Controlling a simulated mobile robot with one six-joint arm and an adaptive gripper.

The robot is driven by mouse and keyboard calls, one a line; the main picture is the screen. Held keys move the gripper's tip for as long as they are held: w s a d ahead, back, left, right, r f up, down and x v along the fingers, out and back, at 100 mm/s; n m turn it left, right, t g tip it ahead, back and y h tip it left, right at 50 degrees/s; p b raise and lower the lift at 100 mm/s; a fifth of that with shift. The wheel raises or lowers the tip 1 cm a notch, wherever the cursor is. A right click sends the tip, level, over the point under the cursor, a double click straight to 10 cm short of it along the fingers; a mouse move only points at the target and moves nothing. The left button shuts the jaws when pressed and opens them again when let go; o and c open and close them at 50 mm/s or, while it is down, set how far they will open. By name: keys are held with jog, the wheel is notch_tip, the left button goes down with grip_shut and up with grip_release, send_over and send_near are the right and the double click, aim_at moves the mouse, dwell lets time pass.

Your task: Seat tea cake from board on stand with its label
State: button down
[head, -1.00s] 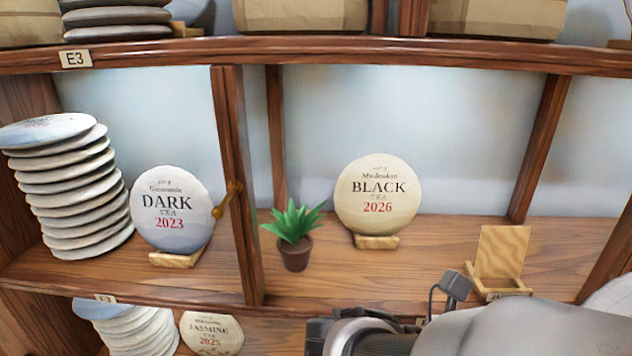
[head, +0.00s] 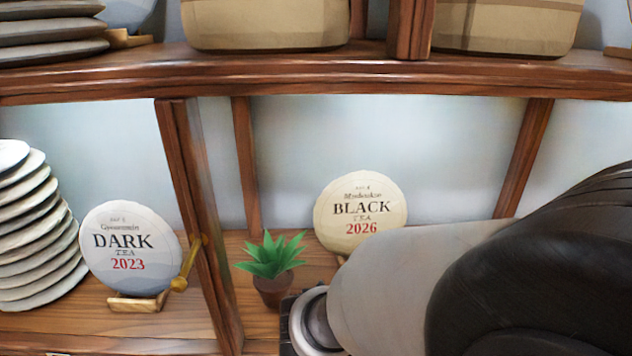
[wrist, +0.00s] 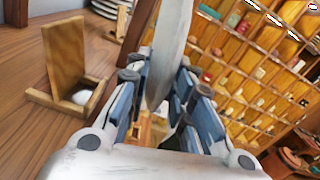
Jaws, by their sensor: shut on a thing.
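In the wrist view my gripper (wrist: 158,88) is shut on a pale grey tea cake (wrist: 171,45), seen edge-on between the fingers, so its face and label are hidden. An empty wooden stand (wrist: 65,62) is on the shelf to the left of the gripper, apart from the held cake. In the head view my arm covers this stand and the gripper. No board can be made out.
In the head view the BLACK 2026 cake (head: 361,215) and the DARK 2023 cake (head: 130,249) stand upright on stands. A potted plant (head: 270,267) is beside my arm. A wooden divider (head: 190,200) and a cake stack (head: 35,240) are at left.

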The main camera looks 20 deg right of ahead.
jog(key=shift+w+d+r+p, duration=0.15)
jog(key=shift+w+p, duration=0.25)
jog(key=shift+p, duration=0.6)
jog(key=shift+w+a+r+p, duration=0.1)
jog(key=shift+w+p, duration=0.3)
jog(key=shift+p, duration=0.6)
jog(key=p, duration=0.4)
jog(key=shift+w+d+f, duration=0.1)
jog(key=shift+w+d, duration=0.15)
jog(key=shift+w, duration=0.1)
jog(key=shift+w+d+f+b, duration=0.35)
jog(key=shift+w+f, duration=0.2)
jog(key=shift+w, duration=0.8)
jog(key=shift+w+d+f+b, duration=0.35)
jog(key=shift+w+f, duration=0.25)
jog(key=shift+w, duration=0.7)
jog(key=shift+w+d+f+b, duration=0.3)
jog(key=shift+w+f, duration=0.25)
jog(key=shift+w, duration=0.8)
jog(key=shift+f, duration=0.4)
jog(key=c, duration=1.3)
grip_release()
jog(key=shift+o, duration=0.3)
